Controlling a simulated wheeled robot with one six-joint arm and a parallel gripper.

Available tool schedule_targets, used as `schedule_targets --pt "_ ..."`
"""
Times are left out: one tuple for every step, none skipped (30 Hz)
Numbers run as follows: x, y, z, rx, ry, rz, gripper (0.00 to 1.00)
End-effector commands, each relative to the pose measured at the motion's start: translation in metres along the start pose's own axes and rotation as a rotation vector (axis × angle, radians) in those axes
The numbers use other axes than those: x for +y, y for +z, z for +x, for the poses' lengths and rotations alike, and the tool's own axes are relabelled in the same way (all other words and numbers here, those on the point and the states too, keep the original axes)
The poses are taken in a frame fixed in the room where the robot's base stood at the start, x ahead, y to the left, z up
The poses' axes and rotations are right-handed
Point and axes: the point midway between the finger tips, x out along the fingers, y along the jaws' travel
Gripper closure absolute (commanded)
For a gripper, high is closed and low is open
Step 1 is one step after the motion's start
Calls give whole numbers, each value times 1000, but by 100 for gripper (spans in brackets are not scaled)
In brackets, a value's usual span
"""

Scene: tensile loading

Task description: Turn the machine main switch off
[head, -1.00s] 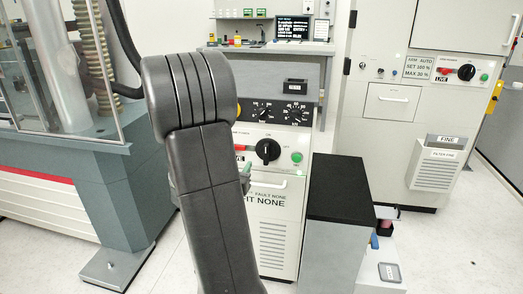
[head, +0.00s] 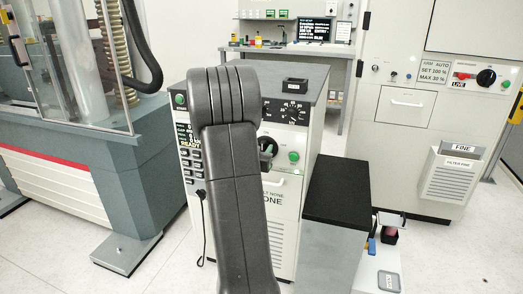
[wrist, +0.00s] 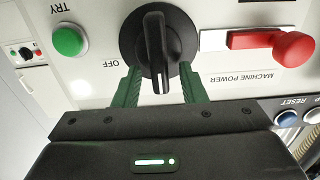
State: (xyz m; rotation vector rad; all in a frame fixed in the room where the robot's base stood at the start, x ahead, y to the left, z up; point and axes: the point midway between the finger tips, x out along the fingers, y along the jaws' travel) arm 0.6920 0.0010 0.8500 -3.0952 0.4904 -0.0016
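The main switch is a black rotary knob (wrist: 157,50) on a pale panel in the wrist view, with OFF printed to its left and MACHINE POWER to its lower right. Its raised grip bar stands nearly vertical in that view. My gripper (wrist: 157,84) is open, with one green finger on each side of the bar's near end and small gaps showing. In the head view the knob (head: 268,146) shows partly beside my dark arm, on the front of the console (head: 291,195). My arm hides part of the panel and most of the gripper there.
In the wrist view, a green button (wrist: 69,40) is left of the knob, a red handle (wrist: 285,47) right, and a blue button (wrist: 287,117) lower right. In the head view, a black-topped block (head: 337,190) stands close right of the console. A large test machine (head: 150,170) stands left.

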Motion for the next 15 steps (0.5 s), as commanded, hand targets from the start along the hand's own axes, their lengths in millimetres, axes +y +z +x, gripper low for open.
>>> schedule_targets --pt "0 0 0 0 0 0 72" --pt "0 0 0 0 0 0 78" --pt "0 0 0 0 0 0 85" --pt "0 0 0 0 0 0 91" --pt "0 0 0 0 0 0 97" --pt "0 0 0 0 0 0 100" --pt "0 0 0 0 0 0 100" --pt "0 0 0 0 0 0 100" --pt "0 0 0 0 0 0 100" --pt "0 0 0 0 0 1 100" --pt "0 0 0 0 0 3 100" --pt "0 1 0 0 0 7 100" --pt "0 1 0 0 0 11 100" --pt "0 1 0 0 0 17 100" --pt "0 2 0 0 0 27 100"
